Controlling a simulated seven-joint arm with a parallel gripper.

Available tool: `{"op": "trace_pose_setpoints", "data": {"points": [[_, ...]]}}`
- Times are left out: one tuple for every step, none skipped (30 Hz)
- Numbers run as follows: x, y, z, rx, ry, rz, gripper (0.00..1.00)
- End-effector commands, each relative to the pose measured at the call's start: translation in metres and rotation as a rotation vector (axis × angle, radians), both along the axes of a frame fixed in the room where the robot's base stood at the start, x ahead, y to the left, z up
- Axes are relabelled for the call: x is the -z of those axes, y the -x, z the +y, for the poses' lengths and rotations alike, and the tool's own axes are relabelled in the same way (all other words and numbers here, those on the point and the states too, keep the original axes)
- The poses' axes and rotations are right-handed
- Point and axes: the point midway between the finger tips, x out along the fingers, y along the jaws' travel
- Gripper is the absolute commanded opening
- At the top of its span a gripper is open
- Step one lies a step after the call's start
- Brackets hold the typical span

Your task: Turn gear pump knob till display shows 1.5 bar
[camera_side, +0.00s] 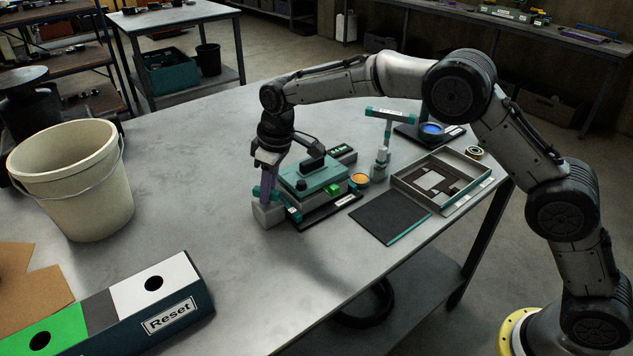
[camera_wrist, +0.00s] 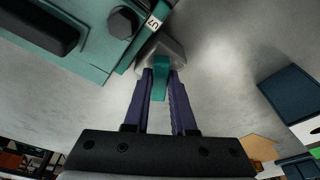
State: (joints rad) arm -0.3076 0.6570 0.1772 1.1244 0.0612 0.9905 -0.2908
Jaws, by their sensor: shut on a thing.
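A teal box-shaped unit (camera_side: 315,180), which looks like the gear pump, stands on the metal table with a black part on top. It also shows at the upper left of the wrist view (camera_wrist: 95,60). A small dark display (camera_side: 342,153) with green characters is behind it; I cannot read the value. My gripper (camera_side: 267,196) points down at the unit's left side, above a grey block (camera_side: 268,213). In the wrist view, its purple fingers (camera_wrist: 163,78) are closed around a narrow teal piece (camera_wrist: 160,86) by the grey block. I cannot tell for sure whether this piece is the knob.
An open tray (camera_side: 443,181), a dark mat (camera_side: 390,217), an orange-filled dish (camera_side: 360,180) and a teal T-shaped tool (camera_side: 383,145) stand to the right. A bucket (camera_side: 70,180) and a Reset box (camera_side: 150,300) are left. The table between is clear.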

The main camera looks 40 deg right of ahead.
Motion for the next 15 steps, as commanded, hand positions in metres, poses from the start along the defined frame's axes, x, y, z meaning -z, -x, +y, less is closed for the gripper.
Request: {"op": "trace_pose_setpoints", "data": {"points": [[-0.0003, -0.0001, -0.0001, 0.005, -0.001, -0.001, 0.00], [-0.0003, -0.0001, -0.0001, 0.014, 0.000, 0.000, 0.00], [-0.0003, 0.0001, 0.0002, 0.035, 0.000, 0.000, 0.00], [-0.0003, 0.0002, 0.0006, 0.057, 0.000, 0.000, 0.00], [-0.0003, 0.0004, 0.0008, 0.085, 0.000, 0.000, 0.00], [-0.0005, 0.0004, 0.0012, 0.127, 0.000, -0.001, 0.00], [-0.0006, 0.0005, 0.0016, 0.160, 0.000, -0.001, 0.00], [-0.0006, 0.0006, 0.0019, 0.193, -0.001, -0.001, 0.00], [-0.0007, 0.0006, 0.0021, 0.236, 0.000, -0.002, 0.00], [-0.0007, 0.0006, 0.0021, 0.267, 0.000, -0.002, 0.00], [-0.0008, 0.0006, 0.0023, 0.297, 0.000, -0.001, 0.00], [-0.0009, 0.0006, 0.0023, 0.334, 0.000, -0.002, 0.00], [-0.0009, 0.0006, 0.0023, 0.357, 0.000, -0.002, 0.00], [-0.0009, 0.0006, 0.0023, 0.377, 0.000, -0.002, 0.00], [-0.0009, 0.0005, 0.0024, 0.398, 0.000, -0.002, 0.00]]}}
